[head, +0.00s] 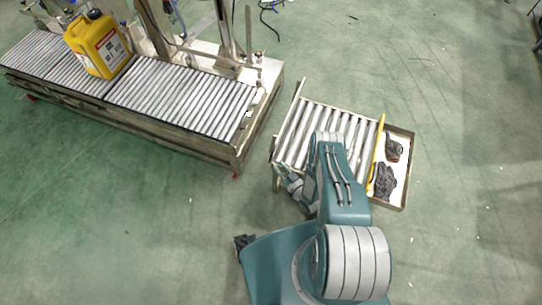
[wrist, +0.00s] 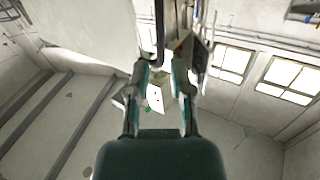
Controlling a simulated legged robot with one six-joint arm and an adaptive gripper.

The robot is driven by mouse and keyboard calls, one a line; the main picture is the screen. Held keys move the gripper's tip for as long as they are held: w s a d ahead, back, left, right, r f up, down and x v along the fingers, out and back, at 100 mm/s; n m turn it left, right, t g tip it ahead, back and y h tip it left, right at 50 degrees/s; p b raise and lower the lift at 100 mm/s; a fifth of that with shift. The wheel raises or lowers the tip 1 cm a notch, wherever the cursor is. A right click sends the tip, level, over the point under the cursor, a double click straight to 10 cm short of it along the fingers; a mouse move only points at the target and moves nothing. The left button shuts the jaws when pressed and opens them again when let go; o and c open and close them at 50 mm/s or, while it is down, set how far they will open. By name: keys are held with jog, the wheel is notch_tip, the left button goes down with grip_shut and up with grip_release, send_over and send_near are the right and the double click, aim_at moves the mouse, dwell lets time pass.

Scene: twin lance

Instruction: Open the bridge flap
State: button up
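A short roller section (head: 318,130), which appears to be the bridge flap, lies flat to the right of the long roller conveyor (head: 180,93), with a gap of floor between them. My gripper (head: 292,183) is at the near left corner of this section, partly hidden by my arm; contact cannot be made out. In the wrist view my gripper's fingers (wrist: 161,68) are spread apart. A dark upright bar (wrist: 159,28) shows beyond or between the fingertips; I cannot tell which.
A yellow canister (head: 97,44) stands on the long conveyor. A yellow bar (head: 376,155) separates the short rollers from a tray (head: 397,204) holding dark gloves (head: 385,182). Machine posts rise behind the long conveyor. Green floor is clear at left and right.

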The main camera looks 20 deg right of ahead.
aim_at(271, 156)
jog(key=x, duration=0.6)
jog(key=shift+w+a, duration=0.15)
jog(key=shift+w, duration=0.05)
grip_shut()
